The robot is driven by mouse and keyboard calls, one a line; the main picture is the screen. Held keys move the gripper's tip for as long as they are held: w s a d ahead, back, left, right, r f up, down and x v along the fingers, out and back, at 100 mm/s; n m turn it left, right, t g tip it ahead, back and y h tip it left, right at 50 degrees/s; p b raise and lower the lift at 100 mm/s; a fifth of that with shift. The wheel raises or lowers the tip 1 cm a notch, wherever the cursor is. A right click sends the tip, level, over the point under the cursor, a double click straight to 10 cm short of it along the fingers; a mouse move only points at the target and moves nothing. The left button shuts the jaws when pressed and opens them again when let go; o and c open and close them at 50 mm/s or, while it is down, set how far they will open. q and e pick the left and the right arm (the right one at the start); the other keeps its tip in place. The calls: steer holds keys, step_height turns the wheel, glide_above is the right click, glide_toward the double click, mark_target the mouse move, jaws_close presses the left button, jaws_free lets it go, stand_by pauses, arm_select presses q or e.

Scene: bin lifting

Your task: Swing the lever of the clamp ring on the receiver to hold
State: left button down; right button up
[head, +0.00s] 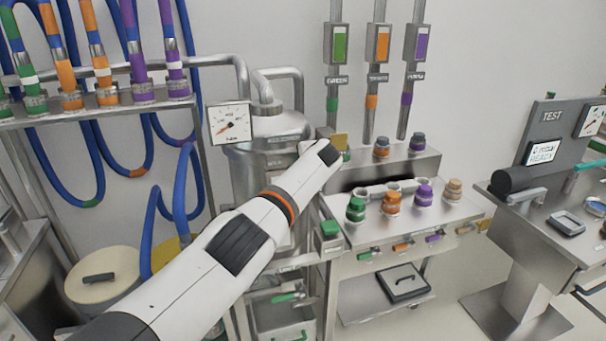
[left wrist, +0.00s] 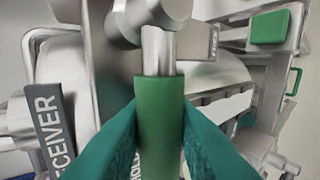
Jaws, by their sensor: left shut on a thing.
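In the left wrist view the clamp-ring lever has a green grip (left wrist: 159,130) on a metal stem, leading up to a round metal pivot. My left gripper (left wrist: 159,112) is shut on this green grip, one teal finger on each side. The receiver (left wrist: 70,65) is the curved metal body behind, with a dark RECEIVER label (left wrist: 48,135) at the left. Part of a HOLD label shows behind the grip, mostly covered. In the head view the receiver (head: 262,128) is the steel vessel at centre; my left arm hides its front, the lever and the gripper. My right gripper is out of view.
A dial gauge (head: 230,123) stands at the receiver's upper left. A steel bench (head: 440,222) with coloured capped fittings is to the right, close to my arm. A rack (head: 100,107) with blue hoses is at the left. A TEST station (head: 550,130) is far right.

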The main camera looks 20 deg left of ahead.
arm_select(q)
steer(key=shift+r, duration=0.15)
stand_by(0.3)
steer(key=c, duration=1.3)
jaws_free()
steer(key=shift+o, duration=0.2)
steer(key=b+v, duration=0.1)
steer(key=v, duration=1.1)
steer(key=shift+b, duration=0.35)
steer(key=shift+d+f, duration=0.1)
steer(key=shift+f, duration=0.15)
